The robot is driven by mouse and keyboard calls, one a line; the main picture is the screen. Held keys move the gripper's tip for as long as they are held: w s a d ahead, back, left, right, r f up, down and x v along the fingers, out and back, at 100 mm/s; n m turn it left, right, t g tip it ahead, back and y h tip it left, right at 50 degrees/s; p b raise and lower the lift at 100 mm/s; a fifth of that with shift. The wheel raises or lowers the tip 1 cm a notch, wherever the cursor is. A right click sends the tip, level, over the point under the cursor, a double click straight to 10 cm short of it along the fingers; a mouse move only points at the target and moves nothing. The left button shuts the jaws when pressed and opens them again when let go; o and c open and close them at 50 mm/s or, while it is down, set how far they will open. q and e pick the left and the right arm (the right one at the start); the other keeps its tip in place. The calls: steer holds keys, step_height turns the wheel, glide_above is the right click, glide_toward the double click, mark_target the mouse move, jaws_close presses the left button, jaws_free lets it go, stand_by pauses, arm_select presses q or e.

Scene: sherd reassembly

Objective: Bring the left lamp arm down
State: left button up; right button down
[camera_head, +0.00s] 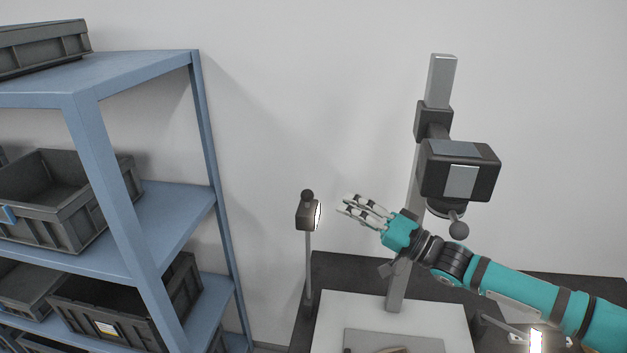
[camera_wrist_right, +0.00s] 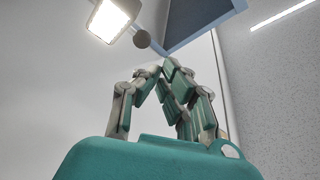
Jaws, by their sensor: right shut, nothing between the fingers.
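The left lamp (camera_head: 308,216) has a dark head with a lit white panel facing right and a round dark knob on top. Its thin grey lamp arm (camera_head: 308,268) stands upright at the left edge of the dark table. My right gripper (camera_head: 342,205) is shut and empty, with its fingers pointing left toward the lamp head. A small gap shows between the fingertips and the lit panel. In the right wrist view the lamp's lit panel (camera_wrist_right: 108,20) and its knob (camera_wrist_right: 142,39) lie beyond the shut fingertips (camera_wrist_right: 166,68). My left gripper is not in view.
A camera stand (camera_head: 440,80) with a dark boxy head (camera_head: 460,172) rises behind my right arm. A second lit lamp (camera_head: 536,341) sits low at right. A blue shelf (camera_head: 150,215) with grey crates fills the left. A grey plate (camera_head: 360,340) lies on the white board (camera_head: 335,312).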

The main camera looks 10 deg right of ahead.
steer(key=d+m+h, duration=0.1)
steer(key=w+f+m+h, duration=0.1)
steer(key=m, duration=0.1)
steer(key=d+f+m+h, duration=0.1)
steer(key=m, duration=0.1)
steer(key=shift+w+d+t, duration=0.35)
steer(key=shift+t, duration=0.05)
steer(key=shift+w, duration=0.1)
steer(key=f+p+x, duration=0.1)
steer(key=p+x, duration=0.2)
steer(key=x, duration=0.6)
steer(key=shift+w+a+r+p, duration=0.3)
steer(key=shift+r+p, duration=0.05)
steer(key=shift+r, duration=0.05)
steer(key=shift+s, duration=0.1)
